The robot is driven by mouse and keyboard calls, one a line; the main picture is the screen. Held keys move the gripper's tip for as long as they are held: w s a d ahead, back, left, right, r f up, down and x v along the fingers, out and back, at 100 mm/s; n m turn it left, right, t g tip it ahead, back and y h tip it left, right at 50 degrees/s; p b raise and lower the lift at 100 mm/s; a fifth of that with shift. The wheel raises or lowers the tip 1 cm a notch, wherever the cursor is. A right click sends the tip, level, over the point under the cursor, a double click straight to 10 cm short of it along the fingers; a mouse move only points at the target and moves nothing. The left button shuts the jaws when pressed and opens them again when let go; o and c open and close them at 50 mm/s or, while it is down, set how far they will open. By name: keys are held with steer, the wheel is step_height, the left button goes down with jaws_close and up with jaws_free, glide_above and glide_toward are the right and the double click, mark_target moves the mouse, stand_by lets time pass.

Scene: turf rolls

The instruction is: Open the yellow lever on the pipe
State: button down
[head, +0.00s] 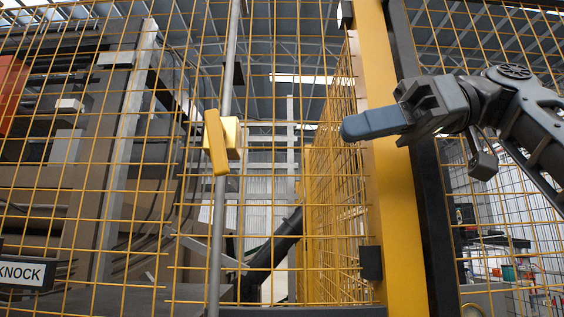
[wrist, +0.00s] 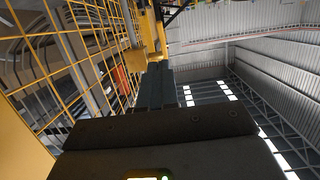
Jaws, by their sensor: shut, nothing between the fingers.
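The yellow lever (head: 216,142) sits on a grey vertical pipe (head: 219,215) in the left-middle of the head view. Its handle stands nearly upright, tilted slightly, in front of a yellow block on the pipe. My gripper (head: 345,130) is to the right of the lever, apart from it, pointing left with its fingers closed together and empty. In the wrist view my gripper's dark fingers (wrist: 157,80) extend away from the camera. A yellow block-like piece (wrist: 135,59) shows left of the fingertips; I cannot tell whether it is the lever.
Yellow wire mesh fencing (head: 110,210) spans behind the pipe. A thick yellow post (head: 395,200) stands behind my gripper, with a dark post beside it. A "KNOCK" sign (head: 25,273) is at lower left. The space between my gripper and the lever looks clear.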

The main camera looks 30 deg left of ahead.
mark_target(227, 159)
steer(key=p+x, duration=0.2)
steer(key=x, duration=1.1)
steer(key=shift+s+a+p, duration=0.15)
steer(key=shift+a+p, duration=0.15)
steer(key=shift+a, duration=0.05)
steer(key=shift+r, duration=0.1)
steer(key=shift+s+a+f+g+y+b, duration=0.45)
steer(key=shift+a+f+b, duration=0.2)
steer(key=shift+b, duration=0.25)
steer(key=shift+s+a+f+g+y+b, duration=0.1)
steer(key=shift+g+y+b, duration=0.3)
steer(key=shift+y, duration=0.25)
